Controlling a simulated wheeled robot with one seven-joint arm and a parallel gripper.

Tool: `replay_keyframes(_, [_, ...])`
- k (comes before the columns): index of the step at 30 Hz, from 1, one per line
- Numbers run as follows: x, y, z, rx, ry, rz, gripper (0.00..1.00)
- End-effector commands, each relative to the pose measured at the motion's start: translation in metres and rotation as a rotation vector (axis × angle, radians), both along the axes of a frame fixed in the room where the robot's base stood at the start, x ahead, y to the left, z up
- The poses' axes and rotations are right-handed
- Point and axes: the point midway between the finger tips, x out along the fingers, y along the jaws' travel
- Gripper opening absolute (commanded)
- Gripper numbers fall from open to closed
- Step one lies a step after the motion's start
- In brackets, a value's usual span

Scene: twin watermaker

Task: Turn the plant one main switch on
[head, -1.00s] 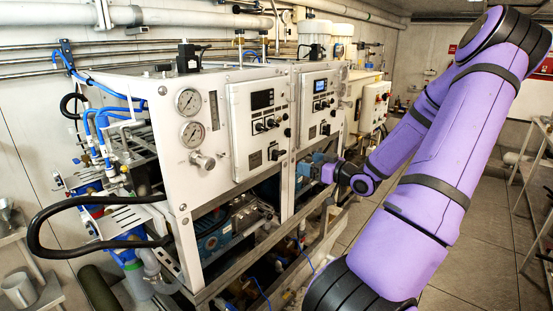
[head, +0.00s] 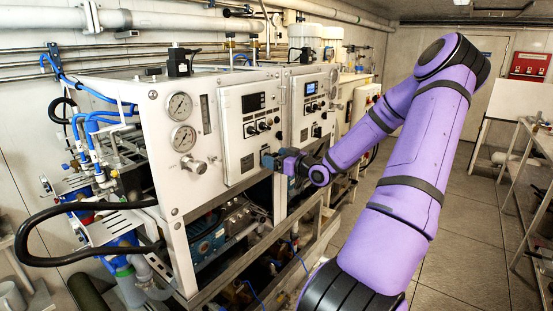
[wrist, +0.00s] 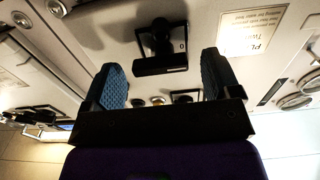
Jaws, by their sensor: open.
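My gripper (head: 272,160) is in front of the lower right part of the left white control panel (head: 232,110). In the wrist view my gripper (wrist: 163,78) is open and empty, its two blue-padded fingers apart. A black rotary switch (wrist: 161,48) on a dark square base shows beyond the fingertips, between their lines, apart from both. A "0" mark is beside it. A partly cut-off printed label (wrist: 252,30) is to its right, starting with "PL". In the head view my gripper hides this switch.
The left panel also has a dark display (head: 254,102) and several knobs. A second panel (head: 312,105) with a lit display is to the right. Two gauges (head: 180,106) are at left. Free floor (head: 455,230) lies to the right, before a shelf (head: 535,150).

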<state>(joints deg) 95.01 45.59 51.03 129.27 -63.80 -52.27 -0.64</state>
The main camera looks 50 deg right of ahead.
Motion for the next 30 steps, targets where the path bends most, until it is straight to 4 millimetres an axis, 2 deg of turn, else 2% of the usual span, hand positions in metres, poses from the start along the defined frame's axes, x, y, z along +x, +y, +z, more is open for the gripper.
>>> replay_keyframes(7, [0.0006,0.0000,0.0000,0.000,0.000,0.000,0.83])
replay_keyframes(12, [0.0004,0.0000,0.0000,0.000,0.000,0.000,0.44])
replay_keyframes(14, [0.0004,-0.0001,0.0000,0.000,0.000,0.000,0.34])
replay_keyframes(23, [0.0004,-0.0001,-0.0002,0.029,0.002,0.000,0.34])
replay_keyframes(30, [0.0005,0.0000,-0.0007,0.153,0.012,0.001,0.34])
